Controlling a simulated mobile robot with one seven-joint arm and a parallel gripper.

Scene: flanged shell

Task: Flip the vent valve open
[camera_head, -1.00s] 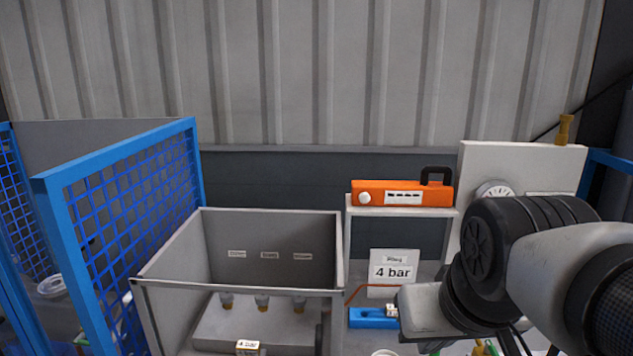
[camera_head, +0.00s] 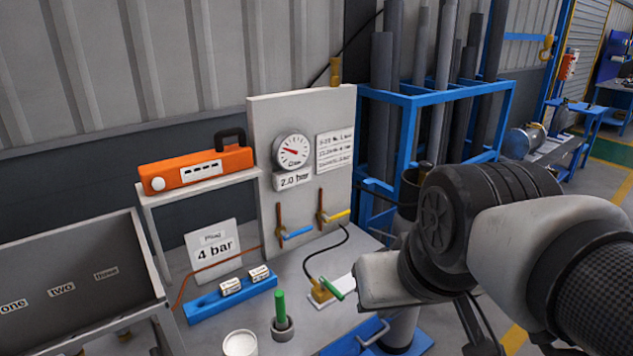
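An upright white panel (camera_head: 262,125) carries a round gauge (camera_head: 292,151) and a "2.0 bar" readout (camera_head: 292,180). Two valves are mounted low on it. The left valve has a blue lever (camera_head: 297,233) and the right one a yellow lever (camera_head: 339,215). Both levers stick out sideways to the right. I cannot read which is the vent valve. My gripper (camera_head: 385,282) is in front of the panel, below and to the right of the levers, apart from them. Its fingers cannot be made out.
An orange box (camera_head: 195,172) sits on a white shelf. On the bench are a "4 bar" card (camera_head: 213,248), a blue block (camera_head: 232,298), a green peg (camera_head: 281,305), a white cup (camera_head: 240,343) and a brass fitting (camera_head: 322,291) with a cable. A blue pipe rack (camera_head: 435,97) stands right.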

